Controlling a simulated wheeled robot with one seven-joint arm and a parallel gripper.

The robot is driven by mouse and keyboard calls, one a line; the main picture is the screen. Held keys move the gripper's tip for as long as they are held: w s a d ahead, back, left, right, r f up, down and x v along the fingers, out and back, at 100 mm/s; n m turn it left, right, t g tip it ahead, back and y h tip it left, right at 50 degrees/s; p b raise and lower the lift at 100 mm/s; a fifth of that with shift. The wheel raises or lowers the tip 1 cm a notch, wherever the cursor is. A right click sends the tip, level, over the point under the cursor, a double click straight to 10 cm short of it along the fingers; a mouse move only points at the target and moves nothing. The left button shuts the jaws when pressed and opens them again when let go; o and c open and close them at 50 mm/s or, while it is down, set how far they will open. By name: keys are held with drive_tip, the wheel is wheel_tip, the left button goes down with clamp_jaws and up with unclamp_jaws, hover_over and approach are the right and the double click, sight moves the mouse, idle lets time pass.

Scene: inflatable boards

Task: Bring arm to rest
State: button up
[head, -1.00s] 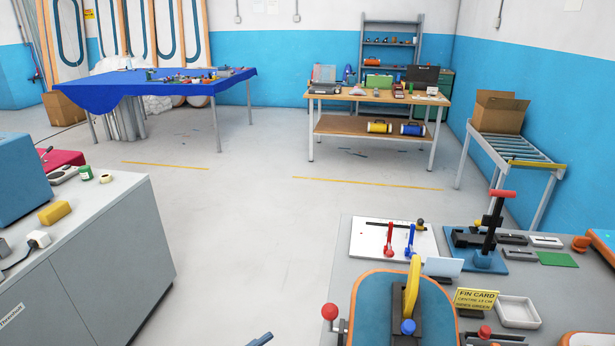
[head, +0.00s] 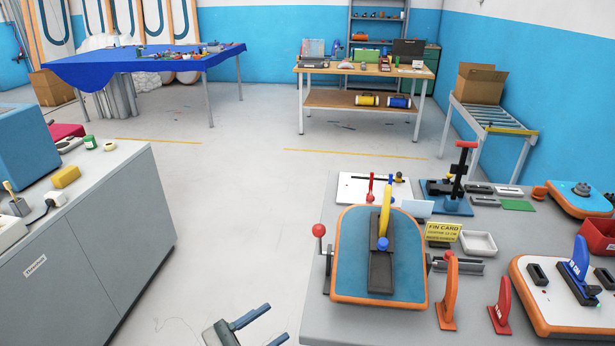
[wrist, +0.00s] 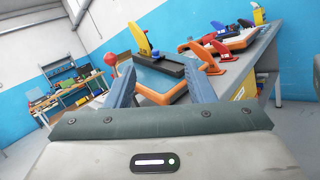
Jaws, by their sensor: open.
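My gripper (head: 254,328) shows at the bottom edge of the head view, over the floor left of the grey workbench. Its two blue-grey fingers are apart, with nothing between them. In the wrist view my gripper (wrist: 162,88) is also open, and the blue board with orange edge (wrist: 160,78) shows beyond the fingertips, not touched. In the head view that board (head: 355,240) stands on the bench with a yellow fin (head: 385,208) upright in a black holder on it. Most of my arm is out of view.
The grey workbench (head: 315,325) carries fins, a red-knobbed lever (head: 319,232), a yellow card (head: 443,232) and a white tray (head: 478,243). A grey cabinet (head: 95,245) stands left. Open floor (head: 230,210) lies between them.

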drive_tip(key=d+m+g+y, duration=0.8)
drive_tip(key=d+m+g, duration=0.2)
drive_tip(key=d+g, duration=0.45)
drive_tip(key=s+d+r+m+t+y, duration=0.3)
drive_tip(key=d+r+m+t+y, duration=0.3)
drive_tip(key=m, duration=0.5)
wheel_tip(320, 180, up, 3)
drive_tip(key=d+y, duration=0.2)
drive_tip(key=y, duration=0.1)
drive_tip(key=shift+d+t+y, duration=0.15)
drive_tip(key=shift+t+y, duration=0.15)
drive_tip(key=shift+t, duration=0.05)
